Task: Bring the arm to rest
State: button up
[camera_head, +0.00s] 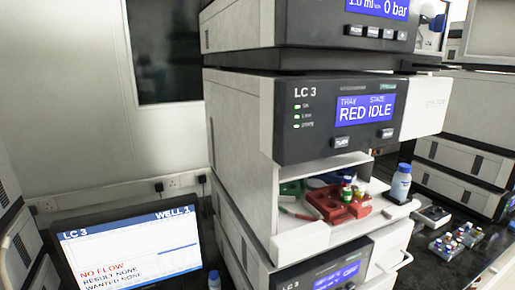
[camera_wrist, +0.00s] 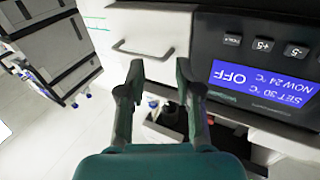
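My gripper (camera_wrist: 158,72) shows in the wrist view with its two dark fingers apart and nothing between the tips. Behind the fingers are a white front with a bar handle (camera_wrist: 143,50) and a dark control panel whose upside-down blue display (camera_wrist: 250,82) reads OFF, SET 30 °C, NOW 24 °C. A small dark holder (camera_wrist: 165,128) with a white-and-blue item and a black item shows between the fingers, beyond them. I cannot judge the distance to these. The arm and gripper do not show in the head view.
The LC 3 stack has an open bay with a red tray (camera_head: 325,206) holding several vials. Its display (camera_head: 366,121) reads RED IDLE. A blue-capped bottle (camera_head: 400,184) stands at the bay's right. A monitor (camera_head: 130,252) reads NO FLOW. Vial racks (camera_head: 457,241) stand right on the dark bench.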

jog(key=s+a+f+m+g, duration=0.1)
jog(key=s+a+f, duration=0.5)
jog(key=s+f, duration=0.25)
jog(key=s+a+f+n+g, duration=0.1)
jog(key=s+a, duration=0.2)
jog(key=s, duration=0.6)
jog(key=s+a+f+n+y, duration=0.1)
jog(key=s+a, duration=0.2)
jog(key=s, duration=0.6)
jog(key=s+a+f+g+y, duration=0.1)
jog(key=s+a, duration=0.3)
jog(key=s, duration=0.5)
jog(key=shift+f+n+g, duration=0.25)
jog(key=shift+n+g, duration=0.05)
jog(key=shift+n, duration=0.1)
jog(key=shift+c, duration=0.2)
